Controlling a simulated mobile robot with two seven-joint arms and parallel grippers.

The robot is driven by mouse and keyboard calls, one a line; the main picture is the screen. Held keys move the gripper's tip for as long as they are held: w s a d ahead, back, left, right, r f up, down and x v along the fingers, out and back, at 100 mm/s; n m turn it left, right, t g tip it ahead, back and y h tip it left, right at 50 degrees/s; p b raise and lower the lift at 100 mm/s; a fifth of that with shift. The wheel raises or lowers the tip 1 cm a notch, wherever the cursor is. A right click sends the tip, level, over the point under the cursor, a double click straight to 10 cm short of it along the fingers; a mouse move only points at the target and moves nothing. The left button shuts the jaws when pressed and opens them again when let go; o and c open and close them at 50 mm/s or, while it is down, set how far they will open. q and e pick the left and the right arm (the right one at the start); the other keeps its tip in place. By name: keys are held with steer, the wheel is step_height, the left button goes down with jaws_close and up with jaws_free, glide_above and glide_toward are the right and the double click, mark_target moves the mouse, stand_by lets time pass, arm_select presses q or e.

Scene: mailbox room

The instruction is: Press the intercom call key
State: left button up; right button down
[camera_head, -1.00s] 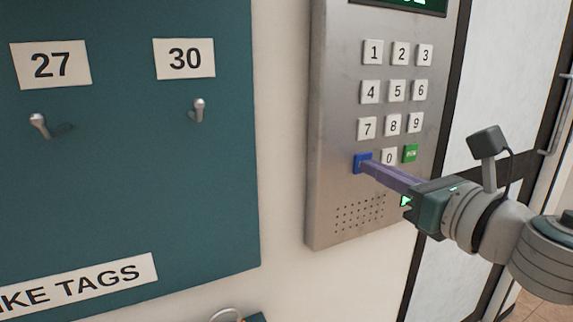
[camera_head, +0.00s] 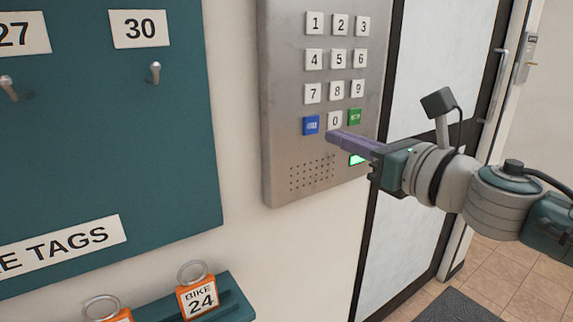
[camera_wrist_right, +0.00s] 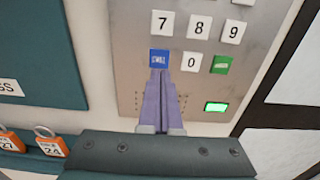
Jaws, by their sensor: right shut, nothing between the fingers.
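The steel intercom panel (camera_head: 280,110) is on the wall with white number keys. Its bottom row has a blue key (camera_head: 311,125), a white 0 key (camera_head: 335,121) and a green key (camera_head: 355,117); I cannot read the coloured keys' labels. A small green light (camera_head: 357,160) is lit below them. My right gripper (camera_head: 331,136) is shut and empty, its purple fingers pointing at the panel. In the head view the tips appear just below the 0 key, seemingly apart from the panel. In the right wrist view the tips (camera_wrist_right: 161,74) line up just under the blue key (camera_wrist_right: 159,59).
A speaker grille (camera_head: 312,175) is low on the panel. A teal board (camera_head: 120,150) with hooks and number labels hangs at the left. Below it, orange bike tags (camera_head: 197,297) stand on a teal ledge (camera_head: 235,298). A door (camera_head: 420,190) is at the right.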

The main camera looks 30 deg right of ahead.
steer(key=s+b, duration=0.1)
steer(key=s, duration=0.8)
steer(key=shift+s+d+b, duration=0.15)
steer(key=shift+d+b, duration=0.2)
steer(key=shift+d, duration=0.05)
